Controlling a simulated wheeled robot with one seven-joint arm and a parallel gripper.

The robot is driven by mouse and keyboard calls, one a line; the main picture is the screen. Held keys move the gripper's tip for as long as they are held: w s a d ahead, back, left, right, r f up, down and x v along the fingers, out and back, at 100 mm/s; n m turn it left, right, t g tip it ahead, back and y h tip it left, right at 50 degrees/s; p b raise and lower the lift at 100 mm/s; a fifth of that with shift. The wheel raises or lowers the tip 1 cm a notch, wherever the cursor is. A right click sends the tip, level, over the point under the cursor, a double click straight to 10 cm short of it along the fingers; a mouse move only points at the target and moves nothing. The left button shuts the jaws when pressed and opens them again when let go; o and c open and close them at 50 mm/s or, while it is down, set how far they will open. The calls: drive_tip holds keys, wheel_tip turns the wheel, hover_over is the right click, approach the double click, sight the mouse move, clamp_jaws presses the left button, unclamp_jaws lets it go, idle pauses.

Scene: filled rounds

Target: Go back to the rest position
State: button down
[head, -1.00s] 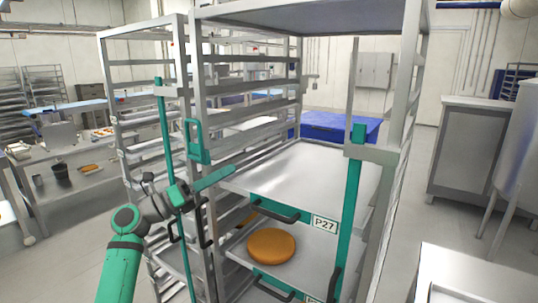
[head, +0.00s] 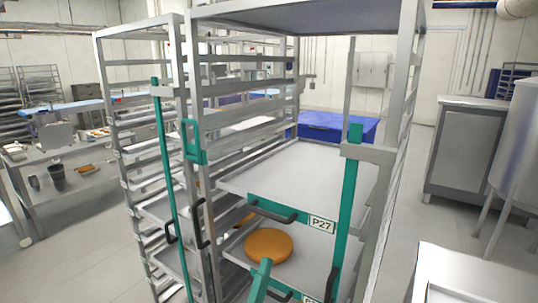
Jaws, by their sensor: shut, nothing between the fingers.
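The end of my gripper (head: 261,279) shows as a short green piece at the bottom middle of the head view. It looks closed and holds nothing. Most of my arm is below the picture. The gripper end is in front of the lower shelf of the rack, and overlaps the near edge of a round orange-brown disc (head: 268,245) in the view. I cannot tell the gap between them.
A second slatted rack (head: 110,110) stands at left. A pale counter (head: 470,272) is at lower right. Floor (head: 90,265) is clear at lower left.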

drive_tip(key=s+d+f+n+y, duration=0.3)
drive_tip(key=s+f+n+y, duration=0.9)
drive_tip(key=s+f+n, duration=0.1)
drive_tip(key=s+a+f+n+g, duration=0.1)
drive_tip(key=s+f+n+g, duration=0.2)
drive_tip(key=s, duration=1.2)
drive_tip(key=s+a+f+n+g, duration=0.1)
drive_tip(key=s+f+n+g, duration=0.2)
drive_tip(key=s, duration=1.2)
wheel_tip(320, 180, down, 5)
drive_tip(key=g, duration=0.3)
drive_tip(key=shift+s+r+g+y, duration=0.15)
drive_tip(key=shift+s+g+y, duration=0.15)
drive_tip(key=shift+y, duration=0.1)
